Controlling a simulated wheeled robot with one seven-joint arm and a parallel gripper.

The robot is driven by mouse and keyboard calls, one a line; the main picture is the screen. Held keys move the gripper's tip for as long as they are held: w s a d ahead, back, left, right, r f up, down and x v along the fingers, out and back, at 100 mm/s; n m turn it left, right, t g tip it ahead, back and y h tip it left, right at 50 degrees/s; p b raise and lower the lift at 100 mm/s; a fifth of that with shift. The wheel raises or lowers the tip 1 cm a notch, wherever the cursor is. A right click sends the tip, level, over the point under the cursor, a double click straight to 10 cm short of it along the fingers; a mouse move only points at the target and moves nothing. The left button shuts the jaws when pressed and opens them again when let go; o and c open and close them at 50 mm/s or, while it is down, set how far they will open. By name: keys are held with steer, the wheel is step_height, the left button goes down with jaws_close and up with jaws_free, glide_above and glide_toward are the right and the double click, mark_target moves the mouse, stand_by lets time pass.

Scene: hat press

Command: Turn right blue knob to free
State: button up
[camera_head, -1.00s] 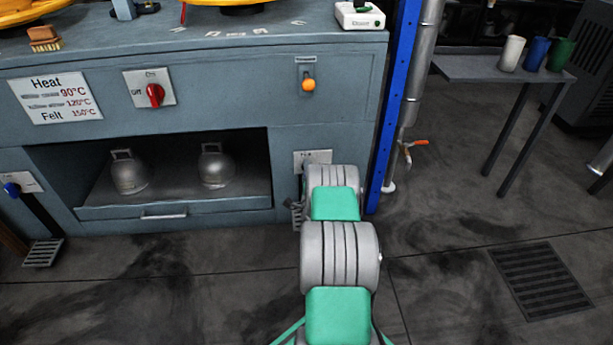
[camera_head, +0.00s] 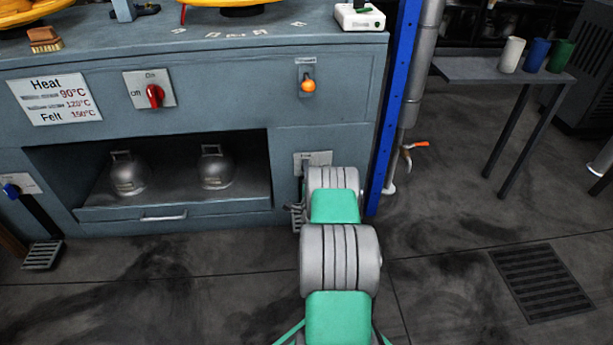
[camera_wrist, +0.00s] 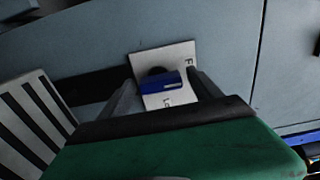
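The right blue knob (camera_wrist: 161,83) sits on a white label plate (camera_wrist: 178,57) in the wrist view. Its handle lies roughly level in that picture, with partly covered lettering above and below. My gripper (camera_wrist: 161,82) is open, with one dark finger on each side of the knob. I cannot tell whether either finger touches it. In the head view my arm hides the knob and the gripper. Only the top of the knob's plate (camera_head: 313,158) shows there, on the lower right of the grey cabinet front.
Another blue knob (camera_head: 12,190) is at the far left. A red switch (camera_head: 155,95) and an orange knob (camera_head: 308,86) are higher on the cabinet. A blue post (camera_head: 392,110) stands just right of my arm. A slotted floor pedal or grate (camera_wrist: 30,120) shows at left in the wrist view.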

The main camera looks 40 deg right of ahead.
steer(key=shift+o, duration=0.2)
steer(key=v, duration=0.7)
steer(key=shift+s+a+p, duration=0.3)
steer(key=shift+p, duration=0.15)
steer(key=w+a+r+n+y+p, duration=0.45)
steer(key=w+r+p, duration=0.25)
steer(key=r, duration=0.4)
steer(key=w+a+r+n+g+y+p, duration=0.1)
steer(key=a+r+n+g+y+p, duration=0.15)
steer(key=a+r+n+p, duration=0.65)
steer(key=w+a+r+n+g+y+p, duration=0.15)
steer(key=a+r+y+p, duration=0.3)
steer(key=a+r, duration=0.8)
steer(key=s+a+r+n+g+p, duration=0.2)
steer(key=s+a+r+n+p, duration=0.25)
steer(key=r, duration=0.45)
steer(key=s+a+r+n+g+p, duration=0.1)
steer(key=s+a+r+n+p, duration=0.15)
steer(key=s+r+p, duration=0.55)
steer(key=s+a+r+n+g+p, duration=0.1)
steer(key=s+a+r+g+p, duration=0.1)
steer(key=s+r+p, duration=0.2)
steer(key=s+a+r+n+g+h+p, duration=0.1)
steer(key=s+a+r+g+p, duration=0.1)
steer(key=s+r, duration=0.6)
steer(key=s+p, duration=0.1)
steer(key=s, duration=0.4)
steer(key=shift+r+n+g+p, duration=0.25)
steer(key=shift+n+g+p, duration=0.15)
